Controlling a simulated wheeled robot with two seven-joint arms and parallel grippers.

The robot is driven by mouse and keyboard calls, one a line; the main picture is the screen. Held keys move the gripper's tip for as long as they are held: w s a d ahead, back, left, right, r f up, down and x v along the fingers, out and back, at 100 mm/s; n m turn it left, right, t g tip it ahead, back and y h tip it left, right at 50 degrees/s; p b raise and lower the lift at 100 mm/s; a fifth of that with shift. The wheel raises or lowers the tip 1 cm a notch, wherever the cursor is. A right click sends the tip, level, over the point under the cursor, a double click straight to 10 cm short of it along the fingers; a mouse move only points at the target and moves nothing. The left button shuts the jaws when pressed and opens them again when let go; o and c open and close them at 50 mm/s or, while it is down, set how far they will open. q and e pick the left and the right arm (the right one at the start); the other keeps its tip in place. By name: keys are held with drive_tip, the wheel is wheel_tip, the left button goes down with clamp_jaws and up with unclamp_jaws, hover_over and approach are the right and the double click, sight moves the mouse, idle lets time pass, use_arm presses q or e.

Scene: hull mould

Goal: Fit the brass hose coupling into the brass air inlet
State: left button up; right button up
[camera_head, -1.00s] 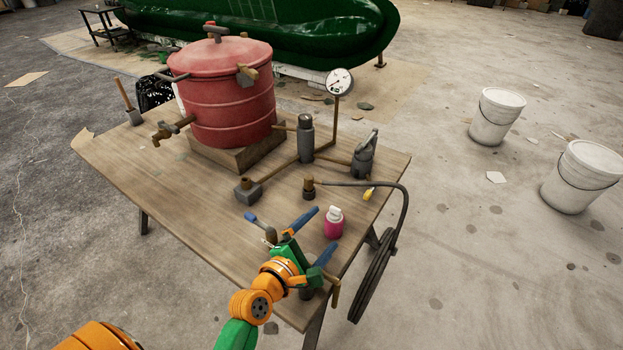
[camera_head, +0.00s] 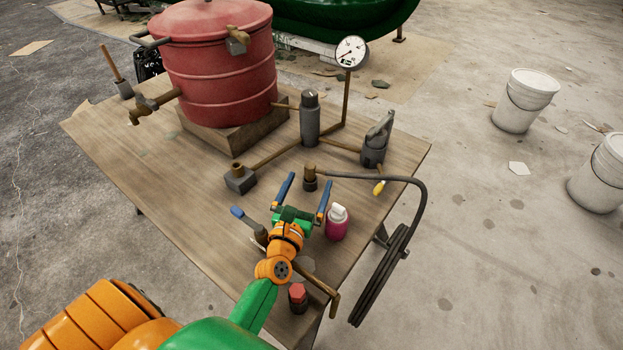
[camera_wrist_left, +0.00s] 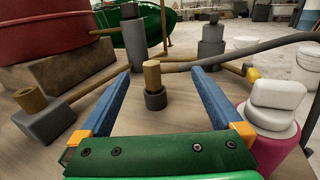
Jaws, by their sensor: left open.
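The brass hose coupling (camera_head: 310,173) stands upright on the wooden table, a brass tube above a dark grey collar, with a dark hose (camera_head: 385,178) running right from it. In the left wrist view the coupling (camera_wrist_left: 154,82) appears between the two blue fingers, apart from both. My left gripper (camera_head: 307,180) is open and empty, its fingers pointing toward the coupling. The brass air inlet (camera_head: 237,170) is a short upright tube on a grey block, left of the gripper. It also shows at the left of the wrist view (camera_wrist_left: 31,98). My right gripper is out of view.
A magenta bottle (camera_head: 337,226) stands close to the gripper's right finger. A blue-handled tool (camera_head: 246,216) lies to the left. The red pot (camera_head: 215,65), grey cylinder (camera_head: 310,122), gauge (camera_head: 351,52) and brass piping stand behind. Bare table (camera_head: 190,195) lies left of the inlet.

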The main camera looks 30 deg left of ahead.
sight(315, 169)
use_arm(q)
drive_tip(key=x, duration=0.6)
drive_tip(key=shift+w+r+b, duration=0.1)
drive_tip(key=shift+b, duration=0.3)
clamp_jaws()
